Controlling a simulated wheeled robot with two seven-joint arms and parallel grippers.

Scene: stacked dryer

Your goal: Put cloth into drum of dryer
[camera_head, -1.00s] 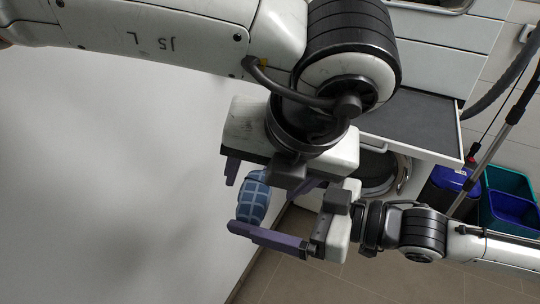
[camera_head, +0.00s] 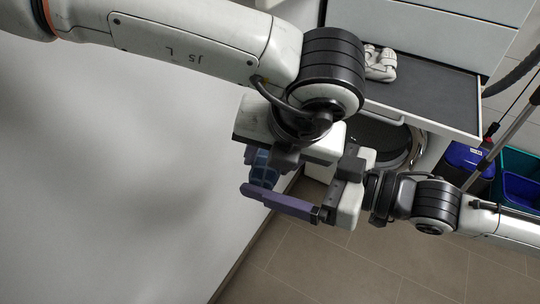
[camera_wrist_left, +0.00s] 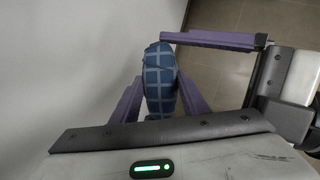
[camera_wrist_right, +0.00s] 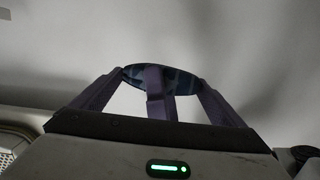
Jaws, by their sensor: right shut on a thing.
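A blue checked cloth (camera_head: 264,172), bunched into a rounded bundle, is held up between my two grippers in the middle of the head view. It also shows upright in the left wrist view (camera_wrist_left: 160,75) and at the fingertips in the right wrist view (camera_wrist_right: 134,72). My right gripper (camera_wrist_right: 160,80) is shut on the cloth. My left gripper (camera_wrist_left: 162,85) has one finger on either side of the cloth; whether it grips is unclear. A round dark opening with a shiny rim (camera_head: 416,146), possibly the dryer's, is partly hidden behind my arm and the pulled-out shelf.
The pulled-out dark shelf (camera_head: 430,98) juts out at upper right, with light-coloured shoes (camera_head: 380,64) on it. Blue and green bins (camera_head: 520,165) and a pole (camera_head: 505,140) stand at right. A large pale surface (camera_head: 110,180) fills the left. The tiled floor (camera_head: 380,265) is clear.

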